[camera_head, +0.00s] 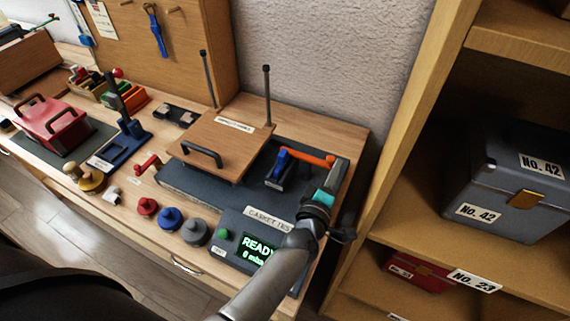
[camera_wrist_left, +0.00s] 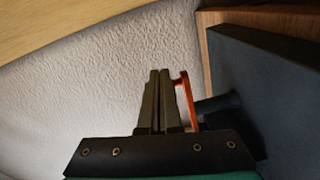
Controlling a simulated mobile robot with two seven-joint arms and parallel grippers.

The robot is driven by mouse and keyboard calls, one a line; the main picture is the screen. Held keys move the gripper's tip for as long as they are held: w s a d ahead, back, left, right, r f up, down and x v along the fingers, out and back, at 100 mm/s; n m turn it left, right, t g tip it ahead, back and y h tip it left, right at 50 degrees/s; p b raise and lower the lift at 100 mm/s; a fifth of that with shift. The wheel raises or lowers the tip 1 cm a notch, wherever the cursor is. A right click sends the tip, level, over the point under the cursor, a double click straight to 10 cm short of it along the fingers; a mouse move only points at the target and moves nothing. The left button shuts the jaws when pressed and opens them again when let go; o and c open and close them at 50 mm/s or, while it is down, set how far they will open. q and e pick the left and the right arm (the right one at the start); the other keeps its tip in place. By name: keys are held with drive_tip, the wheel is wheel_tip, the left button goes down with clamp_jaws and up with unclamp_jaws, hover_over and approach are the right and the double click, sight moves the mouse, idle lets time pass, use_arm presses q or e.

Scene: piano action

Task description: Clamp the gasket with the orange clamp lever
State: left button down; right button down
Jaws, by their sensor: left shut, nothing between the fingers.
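The orange clamp lever (camera_head: 310,158) lies roughly level across the top of a small clamp with a blue part (camera_head: 283,160), on the right of the dark gasket tester (camera_head: 197,184). My left gripper (camera_head: 335,172) is at the lever's right end, its fingers shut with nothing between them. In the left wrist view the closed fingers (camera_wrist_left: 155,98) stand just left of the orange lever (camera_wrist_left: 184,96), very close; I cannot tell whether they touch. I cannot make out the gasket. My right gripper is not in view.
The tester's display (camera_head: 259,251) reads READY in green. A wooden board with a black handle (camera_head: 201,154) sits left of the clamp. Coloured knobs (camera_head: 170,217) line the front. A wooden shelf (camera_head: 405,130) with a grey No. 42 case (camera_head: 510,185) stands right. The wall is behind.

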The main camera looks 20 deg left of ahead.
use_arm(q)
drive_tip(key=shift+s, duration=0.1)
idle(0.5)
drive_tip(key=s, duration=1.5)
drive_tip(key=shift+a+r, duration=0.2)
drive_tip(key=shift+r, duration=0.2)
